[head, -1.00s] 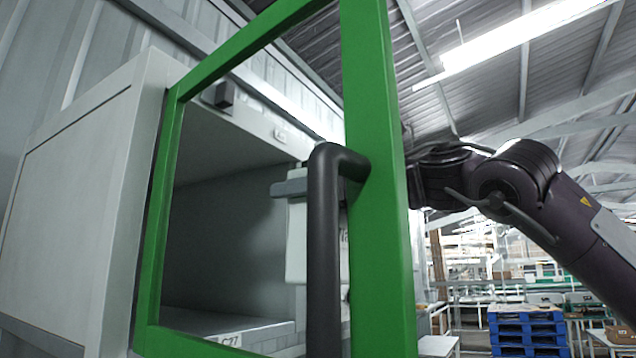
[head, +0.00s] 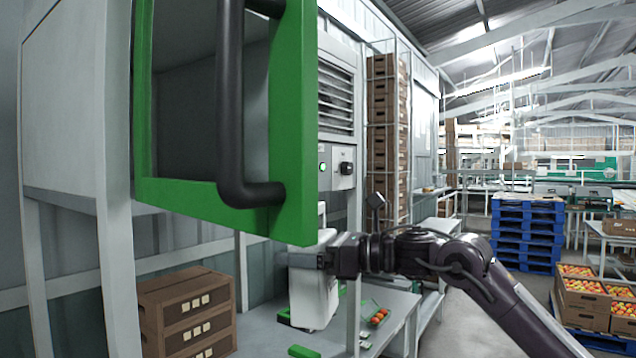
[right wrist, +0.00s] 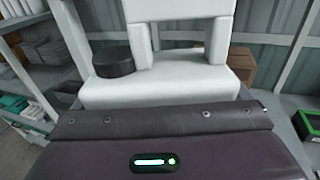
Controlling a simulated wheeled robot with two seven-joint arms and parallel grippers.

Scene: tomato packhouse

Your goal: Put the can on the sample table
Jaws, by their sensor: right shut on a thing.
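The can (head: 309,295) is a white jerrycan, roughly upright, below and behind the open green door in the head view. In the right wrist view the can (right wrist: 180,88) shows its white handle and black cap (right wrist: 115,62). My right gripper (head: 303,260) is shut on the can near its top; the door hides part of the can's top. A grey table (head: 265,335) lies below and around the can in the picture; I cannot tell whether the can touches it. My left gripper is out of view.
A cabinet (head: 75,120) with an open green-framed door (head: 295,130) and black handle (head: 232,110) fills the left. Brown crates (head: 190,315) stand left of the can. A small tray with tomatoes (head: 379,316) is to its right. Blue pallets (head: 525,230) stand farther back.

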